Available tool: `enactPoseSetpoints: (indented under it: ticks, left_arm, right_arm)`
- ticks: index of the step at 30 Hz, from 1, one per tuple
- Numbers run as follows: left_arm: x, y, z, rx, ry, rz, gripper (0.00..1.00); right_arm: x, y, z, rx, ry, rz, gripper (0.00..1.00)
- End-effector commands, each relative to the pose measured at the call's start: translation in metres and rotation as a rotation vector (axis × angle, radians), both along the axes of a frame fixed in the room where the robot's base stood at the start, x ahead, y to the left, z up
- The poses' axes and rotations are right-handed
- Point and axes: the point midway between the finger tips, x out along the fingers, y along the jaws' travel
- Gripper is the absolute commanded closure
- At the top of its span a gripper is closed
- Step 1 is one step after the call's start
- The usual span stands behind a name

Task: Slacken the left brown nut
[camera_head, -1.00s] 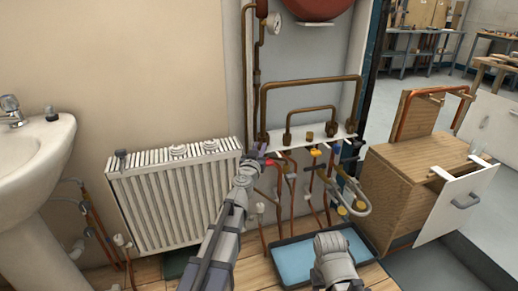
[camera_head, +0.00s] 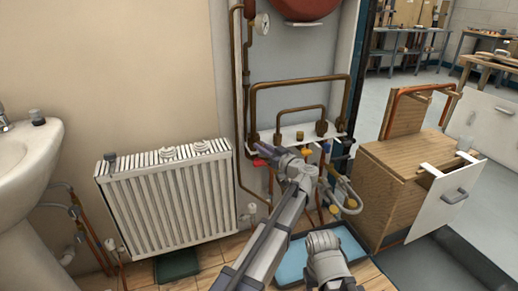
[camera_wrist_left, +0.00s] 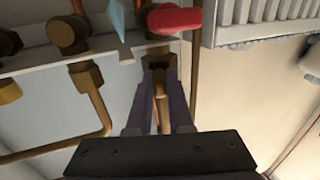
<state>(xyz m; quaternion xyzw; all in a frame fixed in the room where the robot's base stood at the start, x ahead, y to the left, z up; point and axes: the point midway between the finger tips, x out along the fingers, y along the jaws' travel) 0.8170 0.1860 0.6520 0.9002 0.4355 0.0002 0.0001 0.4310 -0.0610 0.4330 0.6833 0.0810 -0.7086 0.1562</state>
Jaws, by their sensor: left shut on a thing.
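The left brown nut (camera_wrist_left: 158,57) shows in the left wrist view on the brown pipe, close to the red valve handle (camera_wrist_left: 175,20). My left gripper (camera_wrist_left: 161,78) has one purple finger on each side of it and is shut on it. In the head view my left gripper (camera_head: 262,150) reaches the left end of the pipe manifold, beside the red handle (camera_head: 258,162), and its fingers and arm hide the nut there. Another brown nut (camera_wrist_left: 86,76) sits apart to the left in the wrist view. My right gripper is not in view; only part of that arm shows.
A white radiator (camera_head: 168,197) stands left of the pipes. Bent brown pipes (camera_head: 300,82) rise above the manifold. A blue tray (camera_head: 292,270) lies on the floor below. A wooden cabinet (camera_head: 393,190) with an open drawer stands at the right.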

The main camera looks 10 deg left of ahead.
Motion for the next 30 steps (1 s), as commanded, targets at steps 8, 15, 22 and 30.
enactPoseSetpoints:
  ticks: [8,15,22,30]
  left_arm:
    - [0.0166,-0.0056,0.0007,0.002,-0.002,0.183,1.0]
    - [0.0188,-0.0058,0.0008,0.002,-0.002,0.276,1.0]
    - [0.0186,-0.0053,0.0009,0.002,-0.002,0.313,1.0]
    - [0.0182,-0.0046,0.001,0.003,-0.002,0.318,1.0]
  right_arm:
    - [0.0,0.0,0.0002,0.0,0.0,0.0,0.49]
    - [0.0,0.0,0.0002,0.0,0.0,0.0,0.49]
    - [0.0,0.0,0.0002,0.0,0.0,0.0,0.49]
    - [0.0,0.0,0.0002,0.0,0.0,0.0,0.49]
